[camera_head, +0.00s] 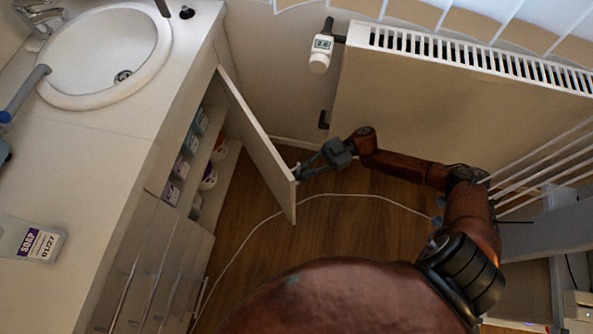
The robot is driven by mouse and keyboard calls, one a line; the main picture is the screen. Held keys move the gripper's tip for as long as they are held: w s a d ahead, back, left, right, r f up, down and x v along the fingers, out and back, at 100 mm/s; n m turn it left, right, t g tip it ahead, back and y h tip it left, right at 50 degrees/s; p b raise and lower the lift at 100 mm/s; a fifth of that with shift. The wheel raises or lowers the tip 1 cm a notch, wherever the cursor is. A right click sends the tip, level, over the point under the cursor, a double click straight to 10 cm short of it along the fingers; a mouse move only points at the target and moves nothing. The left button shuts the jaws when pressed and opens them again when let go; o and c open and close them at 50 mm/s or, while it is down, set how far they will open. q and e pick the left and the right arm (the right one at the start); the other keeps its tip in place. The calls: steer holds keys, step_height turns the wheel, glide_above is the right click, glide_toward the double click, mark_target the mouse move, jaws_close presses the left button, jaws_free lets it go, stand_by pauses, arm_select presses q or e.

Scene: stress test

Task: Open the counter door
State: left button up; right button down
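The counter door (258,140) is a white panel standing swung open from the counter, at an angle over the wooden floor. The shelves (205,160) behind it are exposed. My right arm comes in from the right, and its gripper (303,172) is at the door's outer face, near the free end. Its fingertips are at a small pale handle (296,168). The contact is too small to tell whether the fingers are closed on the handle.
The white counter (75,175) with a round sink (105,55) fills the left. A radiator (430,105) is on the wall beyond my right arm. A thin white cable (262,222) crosses the floor.

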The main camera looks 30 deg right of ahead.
steer(key=shift+d+f, duration=0.1)
steer(key=shift+d, duration=0.1)
steer(key=c, duration=2.1)
jaws_free()
step_height(320, 180, up, 10)
steer(key=shift+r, duration=0.1)
steer(key=shift+c, duration=0.3)
